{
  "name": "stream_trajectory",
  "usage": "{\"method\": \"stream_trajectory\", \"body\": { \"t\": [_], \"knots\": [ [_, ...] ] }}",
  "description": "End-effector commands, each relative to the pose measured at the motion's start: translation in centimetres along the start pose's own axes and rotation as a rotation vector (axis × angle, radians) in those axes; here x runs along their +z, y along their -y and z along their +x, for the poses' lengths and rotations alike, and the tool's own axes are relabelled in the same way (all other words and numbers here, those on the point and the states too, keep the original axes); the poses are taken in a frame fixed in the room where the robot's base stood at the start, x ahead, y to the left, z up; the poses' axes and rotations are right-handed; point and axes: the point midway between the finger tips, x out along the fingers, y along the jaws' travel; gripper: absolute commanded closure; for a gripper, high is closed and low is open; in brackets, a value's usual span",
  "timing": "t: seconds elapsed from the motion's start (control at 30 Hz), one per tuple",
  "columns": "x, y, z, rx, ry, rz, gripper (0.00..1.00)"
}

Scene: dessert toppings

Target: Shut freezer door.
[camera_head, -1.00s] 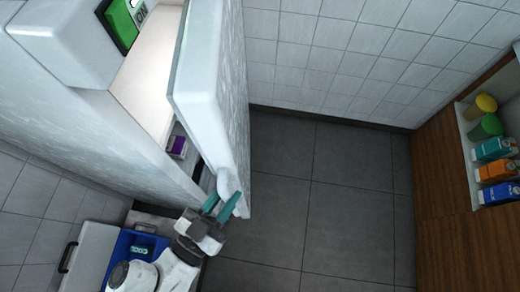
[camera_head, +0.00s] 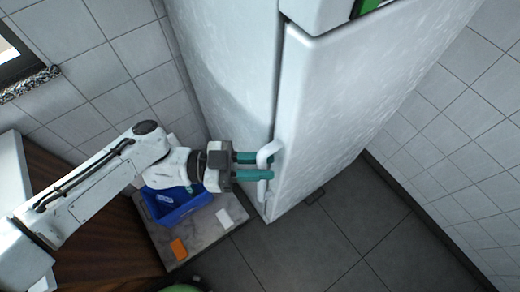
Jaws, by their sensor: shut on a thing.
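The white freezer (camera_head: 225,60) stands tall in the upper middle, its side facing left. Its door (camera_head: 350,100) lies close against the body, with a thin dark seam along the near edge. I cannot tell whether a slight gap is left. The white curved door handle (camera_head: 271,149) is at the lower left edge of the door. My gripper (camera_head: 266,166) reaches in from the left, and its two teal fingers are shut on the handle. The freezer inside is hidden.
A blue bin (camera_head: 178,212) sits below my arm on a grey slab (camera_head: 200,238), with an orange item (camera_head: 179,249) and a white item (camera_head: 225,218) near it. Tiled walls stand at left and right. Dark floor (camera_head: 330,245) is clear in front of the door.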

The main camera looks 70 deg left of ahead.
Motion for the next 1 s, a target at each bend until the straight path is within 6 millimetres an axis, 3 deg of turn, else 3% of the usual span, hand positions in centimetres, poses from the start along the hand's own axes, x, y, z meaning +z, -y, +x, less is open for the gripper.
{"method": "stream_trajectory", "body": {
  "t": [0.13, 0.17, 0.33, 0.57, 1.0],
  "knots": [
    [-0.2, 0.7, 0.2, -0.021, -0.001, 0.003, 1.00],
    [-0.2, 0.7, 0.2, -0.022, -0.001, 0.003, 0.72],
    [-0.2, 0.7, 0.2, -0.021, 0.000, 0.004, 0.55],
    [-0.1, 0.7, -1.1, -0.023, 0.001, 0.005, 0.55],
    [0.0, 0.4, -9.0, -0.018, 0.001, 0.003, 0.55]
  ]
}}
